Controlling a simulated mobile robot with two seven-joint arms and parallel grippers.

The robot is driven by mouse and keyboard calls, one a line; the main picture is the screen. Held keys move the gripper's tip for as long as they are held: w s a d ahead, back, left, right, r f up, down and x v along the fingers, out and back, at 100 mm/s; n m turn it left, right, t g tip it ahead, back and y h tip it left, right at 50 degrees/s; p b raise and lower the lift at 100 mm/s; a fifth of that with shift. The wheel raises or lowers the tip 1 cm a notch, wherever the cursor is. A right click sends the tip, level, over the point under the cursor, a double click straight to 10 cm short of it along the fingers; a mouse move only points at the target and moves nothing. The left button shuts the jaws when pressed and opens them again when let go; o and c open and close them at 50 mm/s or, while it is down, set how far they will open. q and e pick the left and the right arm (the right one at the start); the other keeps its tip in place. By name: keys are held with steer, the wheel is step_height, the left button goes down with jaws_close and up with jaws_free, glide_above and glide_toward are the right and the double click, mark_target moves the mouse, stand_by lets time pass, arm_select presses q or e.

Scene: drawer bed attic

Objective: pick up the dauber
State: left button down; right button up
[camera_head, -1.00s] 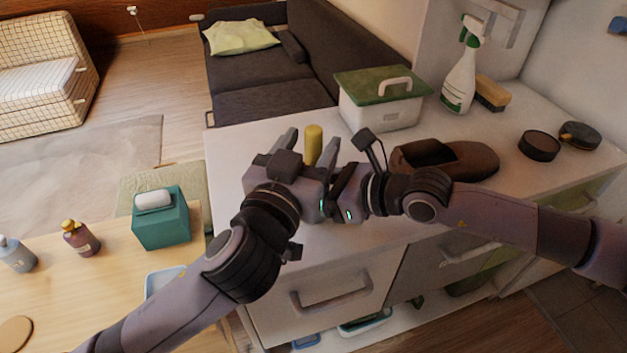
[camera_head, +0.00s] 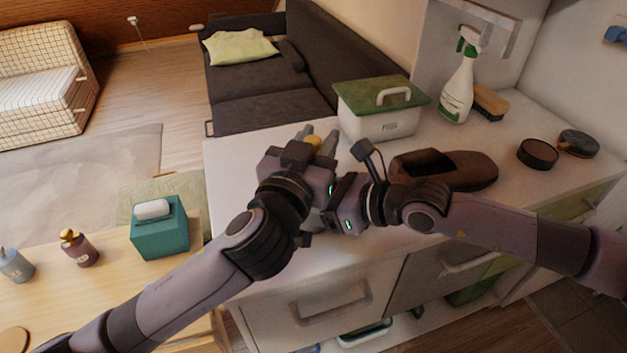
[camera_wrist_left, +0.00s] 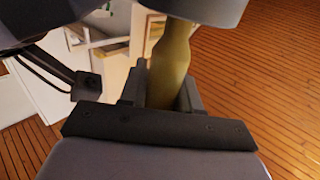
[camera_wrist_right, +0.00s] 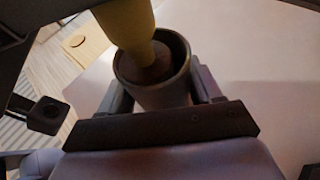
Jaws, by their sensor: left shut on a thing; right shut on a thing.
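The dauber has a yellow handle (camera_head: 313,142). In the head view its top shows between the fingers of my left gripper (camera_head: 318,135), which is shut on it. The left wrist view shows the handle (camera_wrist_left: 171,62) between the fingers. In the right wrist view the yellow handle (camera_wrist_right: 128,25) leads down to a dark brown end at the mouth of a dark round cup (camera_wrist_right: 165,95). How deep that end sits is unclear. My right gripper (camera_wrist_right: 163,88) is shut on the cup. In the head view the right fingers and the cup are mostly hidden.
On the white cabinet top (camera_head: 235,165) stand a green-lidded box (camera_head: 380,122), a brown shoe (camera_head: 465,172), a spray bottle (camera_head: 459,90), a brush (camera_head: 490,102) and round tins (camera_head: 538,153). A wooden table (camera_head: 110,285) with a teal tissue box (camera_head: 160,235) is at left.

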arm_select(q)
steer(key=shift+r, duration=0.1)
step_height(320, 180, up, 10)
stand_by(0.4)
arm_select(e)
steer(key=o, duration=1.2)
